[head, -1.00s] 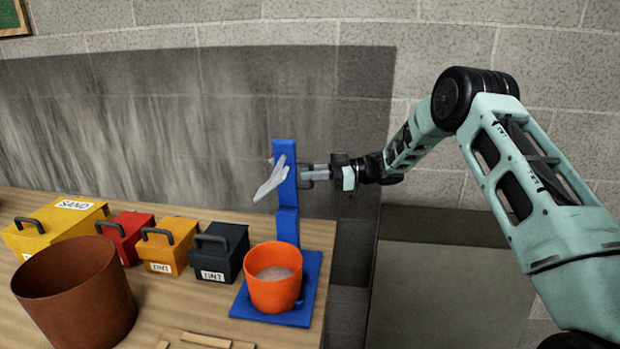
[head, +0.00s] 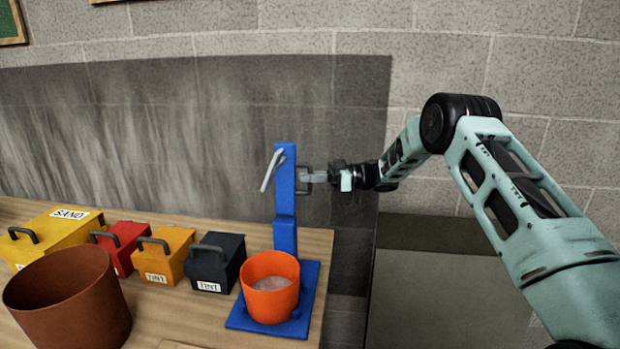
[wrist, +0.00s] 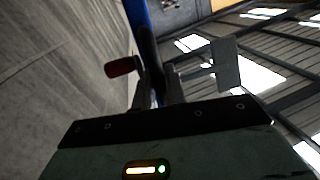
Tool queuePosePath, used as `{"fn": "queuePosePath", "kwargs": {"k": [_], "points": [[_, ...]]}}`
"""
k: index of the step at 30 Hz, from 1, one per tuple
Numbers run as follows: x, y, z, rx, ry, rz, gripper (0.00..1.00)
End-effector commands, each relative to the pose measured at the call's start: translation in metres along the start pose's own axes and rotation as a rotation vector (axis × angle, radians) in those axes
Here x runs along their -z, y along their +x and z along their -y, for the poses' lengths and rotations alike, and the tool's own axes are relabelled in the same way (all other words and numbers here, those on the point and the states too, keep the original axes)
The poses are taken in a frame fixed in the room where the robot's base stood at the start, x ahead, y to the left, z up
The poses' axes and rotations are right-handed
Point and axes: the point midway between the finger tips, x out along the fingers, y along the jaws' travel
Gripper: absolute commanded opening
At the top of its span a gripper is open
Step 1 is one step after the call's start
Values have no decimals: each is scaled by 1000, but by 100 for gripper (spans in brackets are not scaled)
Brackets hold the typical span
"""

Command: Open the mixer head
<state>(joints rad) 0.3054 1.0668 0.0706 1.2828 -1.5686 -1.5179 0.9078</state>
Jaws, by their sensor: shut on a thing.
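The blue mixer (head: 285,207) stands at the table's right end, its head tilted up in line with the post. A pale flat paddle (head: 271,169) sticks out on the left of the head. My gripper (head: 307,178) is at the dark handle on the right of the head and is shut on it. An orange bucket (head: 262,300) with pale contents sits on the blue base (head: 313,290) below. In the wrist view the blue head (wrist: 138,14) rises beyond my fingers (wrist: 158,88), which partly hide the handle.
A brown pot (head: 70,305) stands at the front left. A yellow SAND box (head: 50,232), a red box (head: 122,245), an orange TINT box (head: 165,255) and a dark TINT box (head: 215,262) line the wooden table. A block wall is behind. The space above the bucket is clear.

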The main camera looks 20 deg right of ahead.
Motion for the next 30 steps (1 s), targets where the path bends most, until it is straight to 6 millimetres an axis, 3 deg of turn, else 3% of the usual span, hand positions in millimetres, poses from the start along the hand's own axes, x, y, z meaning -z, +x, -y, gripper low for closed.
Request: {"fn": "queuePosePath", "kwargs": {"k": [1, 3, 4, 13, 17, 30], "points": [[1, -1, -1, -5, -3, 0, 0], [1, -1, -1, -5, -3, 0, 26], [1, -1, -1, -4, -3, 0, 29], [0, -2, 0, -2, -2, 1, 29], [-2, -14, -1, -4, -3, 1, 29], [-4, -111, -2, -6, -4, 1, 29]]}}
